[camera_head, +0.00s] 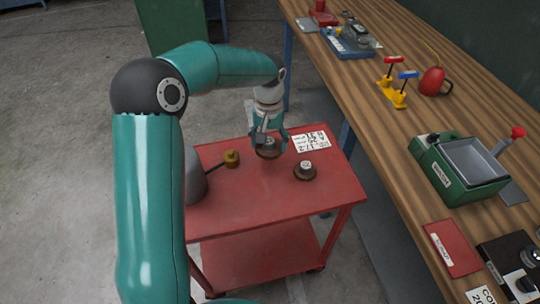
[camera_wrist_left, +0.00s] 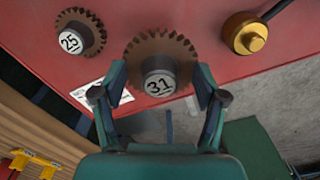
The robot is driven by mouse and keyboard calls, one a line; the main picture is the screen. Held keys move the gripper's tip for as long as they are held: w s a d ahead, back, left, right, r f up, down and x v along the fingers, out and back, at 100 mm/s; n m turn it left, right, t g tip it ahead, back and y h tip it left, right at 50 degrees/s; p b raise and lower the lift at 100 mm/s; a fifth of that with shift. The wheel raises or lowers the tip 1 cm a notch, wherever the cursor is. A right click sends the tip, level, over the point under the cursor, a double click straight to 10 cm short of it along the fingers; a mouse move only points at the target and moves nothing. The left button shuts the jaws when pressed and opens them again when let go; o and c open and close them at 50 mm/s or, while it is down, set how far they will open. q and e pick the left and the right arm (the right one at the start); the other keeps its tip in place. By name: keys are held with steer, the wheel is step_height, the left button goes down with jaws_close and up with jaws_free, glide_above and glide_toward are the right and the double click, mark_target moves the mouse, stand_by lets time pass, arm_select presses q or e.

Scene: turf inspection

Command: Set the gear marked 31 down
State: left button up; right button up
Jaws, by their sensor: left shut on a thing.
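The gear marked 31 (camera_wrist_left: 160,50) is a brown toothed gear with a pale hub, seen in the wrist view between the fingers of my left gripper (camera_wrist_left: 160,85). In the head view my left gripper (camera_head: 269,138) points down over the red cart (camera_head: 265,205), shut on this gear (camera_head: 268,152). The gear is over the cart top; I cannot tell whether it touches it. The gear marked 25 (camera_head: 305,171) lies on the cart to its right, and shows at upper left in the wrist view (camera_wrist_left: 80,32). My right gripper is not in view.
A brass-coloured piece with a dark handle (camera_head: 231,158) lies on the cart, left of the gears. A white number card (camera_head: 310,141) lies at the back right. The wooden bench (camera_head: 385,140) with tools stands to the right. The cart's front is clear.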

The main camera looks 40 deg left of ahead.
mark_target(269, 162)
arm_select(q)
steer(key=shift+f, duration=2.85)
steer(key=o, duration=1.2)
steer(key=shift+c, duration=0.2)
step_height(269, 162, up, 12)
